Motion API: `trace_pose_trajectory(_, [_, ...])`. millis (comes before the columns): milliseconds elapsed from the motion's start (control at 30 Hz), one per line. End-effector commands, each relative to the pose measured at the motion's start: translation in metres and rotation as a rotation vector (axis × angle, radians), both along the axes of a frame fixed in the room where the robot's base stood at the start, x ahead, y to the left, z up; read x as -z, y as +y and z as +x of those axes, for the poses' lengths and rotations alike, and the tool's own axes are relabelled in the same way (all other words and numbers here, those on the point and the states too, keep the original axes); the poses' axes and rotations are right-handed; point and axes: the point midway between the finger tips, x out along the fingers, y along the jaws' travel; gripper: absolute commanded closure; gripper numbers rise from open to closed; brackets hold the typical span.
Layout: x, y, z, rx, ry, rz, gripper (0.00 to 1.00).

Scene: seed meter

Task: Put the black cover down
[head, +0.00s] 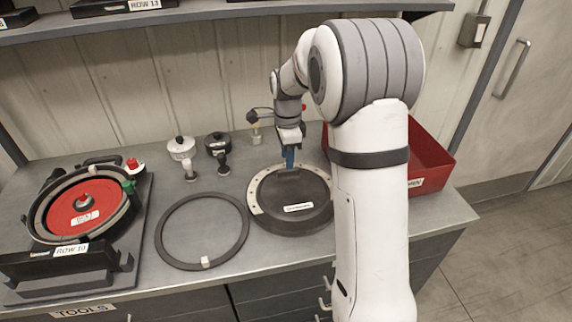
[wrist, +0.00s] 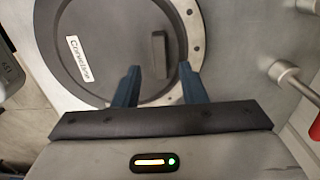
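The black cover (head: 300,187) lies flat on the bench, with a white label and a raised handle bar (wrist: 158,50). A pale ring with small holes (head: 252,192) shows around its edge. It also fills the top of the wrist view, where the cover (wrist: 110,35) shows its label at left. My gripper (head: 290,160) points down over the far part of the cover. In the wrist view my gripper (wrist: 159,70) is open, its blue fingers on either side of the handle with gaps. Whether the fingertips reach down beside the handle is unclear.
A seed meter unit (head: 75,205) with a red disc stands at left. A thin dark ring (head: 160,235) lies left of the cover. White (head: 183,150) and black (head: 217,145) knobbed tools stand behind. A red bin (head: 430,165) stands at right, partly hidden by my arm.

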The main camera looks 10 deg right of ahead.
Motion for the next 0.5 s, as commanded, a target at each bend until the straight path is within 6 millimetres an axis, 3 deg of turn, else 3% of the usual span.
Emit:
trace_pose_trajectory(200, [-0.048,0.0,0.001,0.001,-0.003,0.0,0.62])
trace_pose_trajectory(500, [-0.081,-0.001,-0.002,-0.011,-0.003,0.0,0.62])
